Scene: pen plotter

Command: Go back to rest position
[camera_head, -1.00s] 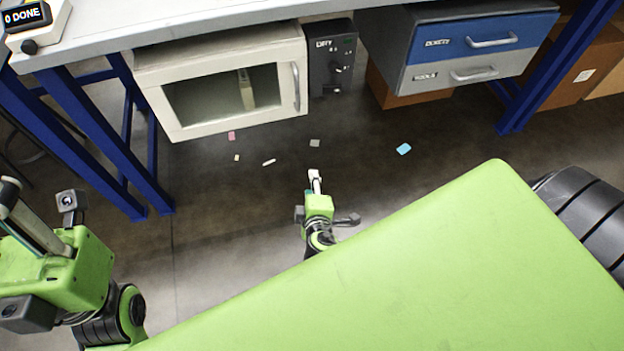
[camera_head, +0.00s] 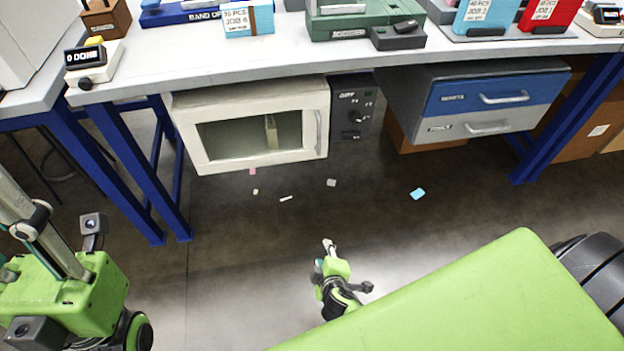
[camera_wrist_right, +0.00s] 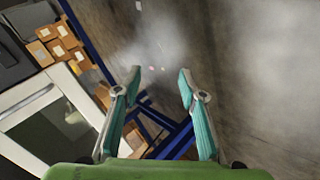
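My right gripper (camera_head: 329,246) is in the lower middle of the head view, small, over the floor in front of the bench. In the right wrist view its two teal-padded fingers (camera_wrist_right: 160,78) stand apart with nothing between them, so it is open. My left gripper (camera_head: 32,225) is at the left edge of the head view, with its fingers running up out of the frame. I cannot tell whether it is open or shut. No object shows in it.
A white-topped bench (camera_head: 240,62) with blue legs crosses the view. Under it are a white glass-door cabinet (camera_head: 250,122), a dark control box (camera_head: 356,105) and blue and grey drawers (camera_head: 478,97). Small scraps, including a blue one (camera_head: 417,193), lie on the otherwise clear floor.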

